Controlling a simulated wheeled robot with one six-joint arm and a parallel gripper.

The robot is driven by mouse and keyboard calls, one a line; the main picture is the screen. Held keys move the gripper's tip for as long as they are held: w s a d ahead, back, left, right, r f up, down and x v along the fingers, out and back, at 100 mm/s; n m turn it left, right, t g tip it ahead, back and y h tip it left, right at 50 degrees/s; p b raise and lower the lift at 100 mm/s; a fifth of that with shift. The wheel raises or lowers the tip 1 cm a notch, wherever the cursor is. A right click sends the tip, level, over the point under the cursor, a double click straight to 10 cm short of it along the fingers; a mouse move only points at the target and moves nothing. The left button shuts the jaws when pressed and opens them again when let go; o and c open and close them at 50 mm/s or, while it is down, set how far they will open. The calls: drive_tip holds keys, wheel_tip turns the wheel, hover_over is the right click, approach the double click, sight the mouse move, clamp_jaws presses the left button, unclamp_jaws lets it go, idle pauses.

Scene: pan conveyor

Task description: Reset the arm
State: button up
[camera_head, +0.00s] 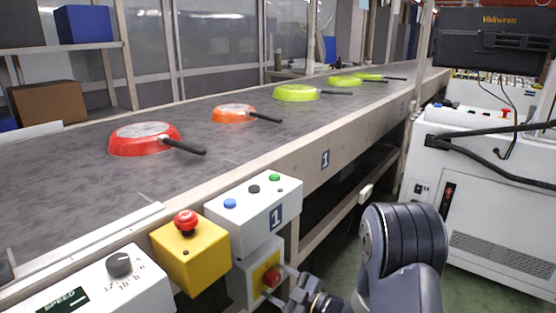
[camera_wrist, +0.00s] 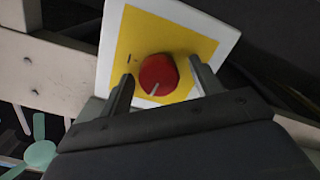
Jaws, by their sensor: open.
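My arm (camera_head: 405,250) reaches in from the bottom right of the head view. My gripper (camera_wrist: 160,90) is open in the wrist view, with one finger on either side of a red knob (camera_wrist: 158,75) on a yellow plate with a white border (camera_wrist: 215,30). I cannot tell whether the fingers touch the knob. In the head view the knob (camera_head: 272,278) sits on the side of a white box below the conveyor frame, and the gripper's tips are close to it at the bottom edge.
The conveyor belt (camera_head: 80,195) carries red, orange and green pans, handles pointing right. A yellow box with a red button (camera_head: 186,222), a white button box (camera_head: 250,205) and a speed dial box (camera_head: 100,290) line its front edge. A white cabinet (camera_head: 490,210) stands right of my arm.

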drive_tip(key=m+p, duration=0.4)
drive_tip(key=p, duration=0.1)
drive_tip(key=shift+d+r, duration=0.1)
drive_tip(key=shift+r, duration=0.25)
drive_tip(key=m+p, duration=0.4)
drive_tip(key=p, duration=0.1)
drive_tip(key=shift+m+y, duration=0.3)
drive_tip(key=m+p, duration=0.7)
drive_tip(key=shift+f+m, duration=0.2)
drive_tip(key=shift+m, duration=0.1)
drive_tip(key=shift+s+d+f, duration=0.1)
drive_tip(key=shift+s+d, duration=0.25)
drive_tip(key=shift+d, duration=0.25)
